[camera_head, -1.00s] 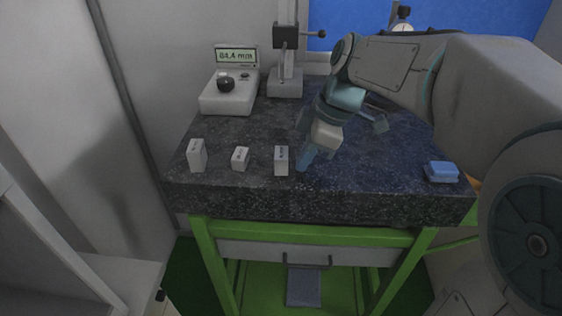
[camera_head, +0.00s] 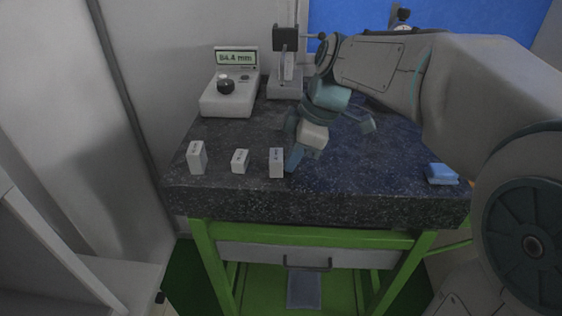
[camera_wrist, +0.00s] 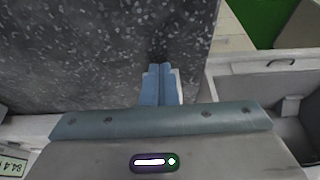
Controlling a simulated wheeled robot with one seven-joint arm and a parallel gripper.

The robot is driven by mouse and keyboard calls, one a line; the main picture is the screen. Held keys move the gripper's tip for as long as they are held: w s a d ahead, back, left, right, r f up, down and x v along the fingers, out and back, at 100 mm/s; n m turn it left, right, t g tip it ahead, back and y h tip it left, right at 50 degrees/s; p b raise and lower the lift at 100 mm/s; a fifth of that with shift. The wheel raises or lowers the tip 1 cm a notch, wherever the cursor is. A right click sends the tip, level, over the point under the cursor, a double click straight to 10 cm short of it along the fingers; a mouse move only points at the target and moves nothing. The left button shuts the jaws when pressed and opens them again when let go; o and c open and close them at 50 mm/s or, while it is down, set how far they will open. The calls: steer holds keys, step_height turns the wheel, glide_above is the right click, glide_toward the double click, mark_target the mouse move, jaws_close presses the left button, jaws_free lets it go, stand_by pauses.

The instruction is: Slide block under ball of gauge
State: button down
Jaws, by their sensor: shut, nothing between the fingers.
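Three pale blocks stand in a row near the front of the dark stone table: a left block (camera_head: 197,158), a smaller middle block (camera_head: 240,161) and a right block (camera_head: 276,163). My gripper (camera_head: 291,161) points down with its blue fingers shut and empty, close against the right side of the right block. In the wrist view the fingers (camera_wrist: 160,86) are together and largely cover a pale block (camera_wrist: 178,87). The gauge stand (camera_head: 285,82) is at the back of the table, behind the blocks. Its ball is too small to make out.
A white display unit (camera_head: 228,98) with a black knob stands back left. A blue object (camera_head: 441,173) lies at the right front. The table's front edge (camera_head: 310,208) is close to the blocks. The surface between the blocks and the stand is clear.

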steer(key=shift+p+v, duration=1.2)
steer(key=shift+v, duration=0.8)
steer(key=shift+d+r, duration=0.15)
steer(key=shift+d, duration=0.1)
